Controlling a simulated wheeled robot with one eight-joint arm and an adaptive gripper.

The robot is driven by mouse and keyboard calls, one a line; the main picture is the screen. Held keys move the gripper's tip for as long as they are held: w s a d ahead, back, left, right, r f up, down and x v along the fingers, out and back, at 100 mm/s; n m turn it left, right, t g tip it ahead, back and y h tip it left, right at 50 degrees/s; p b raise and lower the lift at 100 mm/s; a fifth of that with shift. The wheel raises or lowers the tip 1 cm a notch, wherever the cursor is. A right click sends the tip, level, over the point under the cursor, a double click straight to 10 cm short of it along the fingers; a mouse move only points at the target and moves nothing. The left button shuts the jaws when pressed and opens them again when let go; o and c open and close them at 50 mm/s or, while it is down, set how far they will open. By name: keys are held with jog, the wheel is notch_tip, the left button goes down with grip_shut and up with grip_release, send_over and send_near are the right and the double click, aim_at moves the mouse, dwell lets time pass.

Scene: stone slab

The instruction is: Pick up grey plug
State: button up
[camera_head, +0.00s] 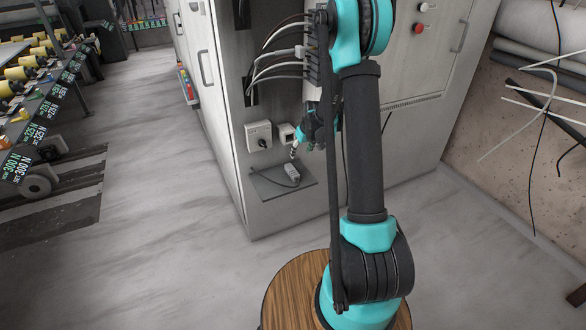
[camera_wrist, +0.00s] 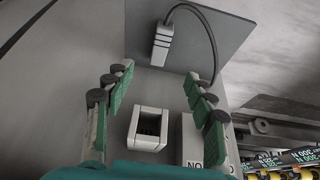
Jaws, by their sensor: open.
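The grey plug (camera_head: 292,173) lies on a small dark grey shelf (camera_head: 270,190) that juts from the cabinet front. In the wrist view the plug (camera_wrist: 161,42) is a pale block with dark slots, and a dark cable arches from it to the right. My gripper (camera_head: 297,148) is just above the shelf in the head view, partly hidden by my arm. In the wrist view my gripper (camera_wrist: 160,92) is open, with green-padded fingers left and right. Nothing is between the fingers, and the plug lies beyond their tips.
A square white socket box (camera_wrist: 150,128) is on the cabinet wall below the plug in the wrist view. Beside it is a labelled box (camera_wrist: 193,138). White cables (camera_head: 278,65) run above my gripper. Pale cables (camera_head: 535,90) hang at right.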

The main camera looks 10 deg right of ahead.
send_over(294, 172)
jog(key=s, duration=0.1)
jog(key=f, duration=1)
jog(key=shift+s+d+f, duration=0.2)
jog(key=shift+d+f, duration=0.2)
jog(key=shift+s+x, duration=0.2)
jog(key=shift+x, duration=2.5)
jog(key=shift+f, duration=0.1)
jog(key=shift+a, duration=0.1)
grip_shut()
